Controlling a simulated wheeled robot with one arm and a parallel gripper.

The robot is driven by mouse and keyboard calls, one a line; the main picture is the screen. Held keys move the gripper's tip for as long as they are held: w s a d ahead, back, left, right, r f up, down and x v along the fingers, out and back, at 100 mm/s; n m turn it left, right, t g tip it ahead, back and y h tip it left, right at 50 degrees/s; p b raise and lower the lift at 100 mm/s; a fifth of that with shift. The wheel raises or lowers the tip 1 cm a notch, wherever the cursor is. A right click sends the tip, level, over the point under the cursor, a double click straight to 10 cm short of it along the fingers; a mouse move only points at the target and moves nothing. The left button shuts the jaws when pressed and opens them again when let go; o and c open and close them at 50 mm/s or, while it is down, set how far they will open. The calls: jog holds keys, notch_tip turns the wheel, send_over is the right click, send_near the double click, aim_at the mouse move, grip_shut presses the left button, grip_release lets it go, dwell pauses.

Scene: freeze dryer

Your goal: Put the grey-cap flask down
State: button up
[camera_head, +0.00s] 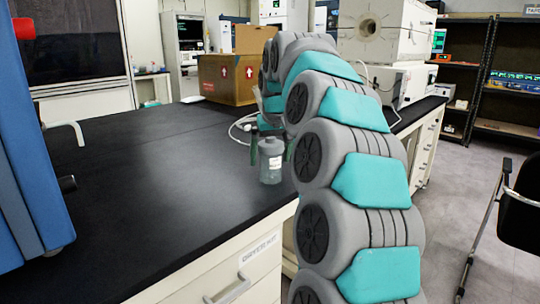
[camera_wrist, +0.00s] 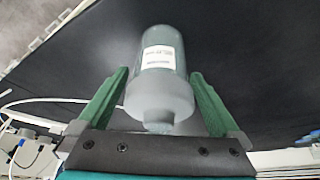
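The grey-cap flask (camera_head: 271,171) stands upright on the black bench top near its front edge, to the left of my arm, and appears to rest on it. It has a clear body, a white label and a grey cap. In the wrist view the flask (camera_wrist: 161,50) lies between the two green fingers of my gripper (camera_wrist: 160,72), its cap toward the palm. Narrow gaps show between the fingers and the flask, so the gripper looks open around it. In the head view my gripper (camera_head: 271,147) is at cap height, partly hidden behind the flask and my arm.
The black bench top (camera_head: 150,180) is clear to the left of the flask. A blue machine (camera_head: 25,170) stands at the far left. Cardboard boxes (camera_head: 228,78) and a white instrument (camera_head: 385,30) stand farther back. A thin white cable (camera_head: 238,133) lies behind the flask.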

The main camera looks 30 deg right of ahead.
jog(key=c, duration=1.4)
jog(key=shift+c, duration=0.2)
jog(key=shift+r, duration=0.2)
